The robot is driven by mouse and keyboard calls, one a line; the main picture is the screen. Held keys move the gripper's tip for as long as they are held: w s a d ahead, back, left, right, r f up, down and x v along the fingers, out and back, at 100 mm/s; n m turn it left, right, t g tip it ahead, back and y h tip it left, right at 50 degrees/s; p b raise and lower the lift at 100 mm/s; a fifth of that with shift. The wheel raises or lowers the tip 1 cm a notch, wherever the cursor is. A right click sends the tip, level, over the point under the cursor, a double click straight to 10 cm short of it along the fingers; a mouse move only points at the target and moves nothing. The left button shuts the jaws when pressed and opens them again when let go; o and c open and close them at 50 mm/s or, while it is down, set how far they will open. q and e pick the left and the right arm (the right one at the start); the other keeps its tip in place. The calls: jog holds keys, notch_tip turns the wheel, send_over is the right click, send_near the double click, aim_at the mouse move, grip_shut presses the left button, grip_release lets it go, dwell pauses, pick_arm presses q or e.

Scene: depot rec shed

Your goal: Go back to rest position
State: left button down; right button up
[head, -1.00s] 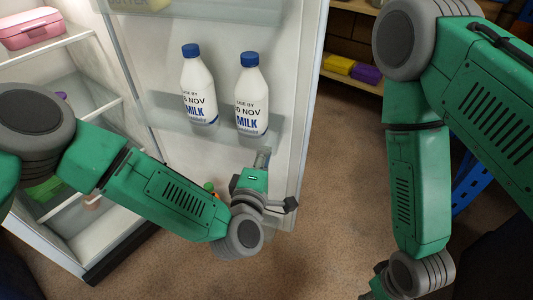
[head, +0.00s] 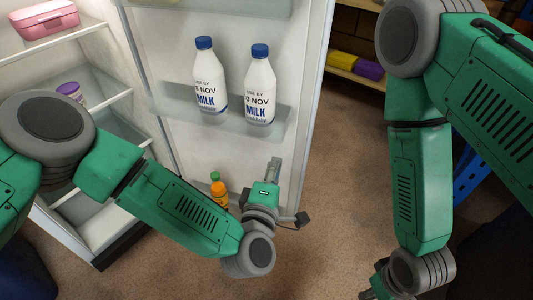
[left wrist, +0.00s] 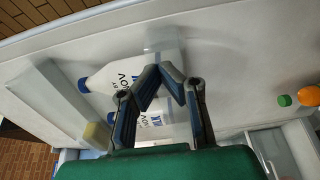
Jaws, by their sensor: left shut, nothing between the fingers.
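My left gripper (head: 274,172) is shut and empty in front of the lower part of the open fridge door (head: 311,80). Its closed fingers (left wrist: 160,75) also show in the left wrist view, with the milk bottles behind them. My left arm reaches across the fridge opening from the left. My right arm hangs at the right. Only part of my right gripper (head: 370,294) shows at the bottom edge, so its jaws cannot be made out.
Two milk bottles (head: 208,85) (head: 259,92) stand upright on the door shelf. An orange bottle (head: 219,192) stands lower, close to my left gripper. The fridge holds a pink box (head: 45,20) and a purple-lidded tub (head: 70,91). Floor (head: 345,180) between door and right arm is clear.

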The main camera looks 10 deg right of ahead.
pick_arm(q)
jog(key=shift+s+d+p, duration=0.5)
jog(key=shift+s+d, duration=0.15)
jog(key=shift+s, duration=2.3)
jog(key=s+a+f+m+g+y+p, duration=0.1)
jog(key=s+a+f+m+g+p, duration=0.1)
jog(key=s+a+f+m+g, duration=0.5)
jog(key=s+a+f+m+g+y+p, duration=0.1)
jog(key=s+a+f+m+g, duration=0.25)
jog(key=a, duration=0.65)
jog(key=s+a+m+g+y+p, duration=0.1)
jog(key=s+a, duration=0.4)
jog(key=a, duration=0.6)
jog(key=s+a+m+g+y+p, duration=0.1)
jog(key=s+a+g+y, duration=0.3)
jog(key=a, duration=0.7)
jog(key=shift+s+m+y, duration=0.4)
jog(key=shift+s+m, duration=0.15)
jog(key=shift+s, duration=0.2)
pick_arm(e)
notch_tip(320, 180, up, 6)
jog(key=shift+d+r, duration=0.15)
jog(key=shift+d, duration=0.25)
pick_arm(q)
jog(key=shift+w+a+f, duration=0.1)
jog(key=shift+a+f, duration=0.05)
jog(key=shift+a, duration=0.1)
pick_arm(e)
jog(key=shift+s+a+r, duration=0.1)
jog(key=shift+a, duration=0.2)
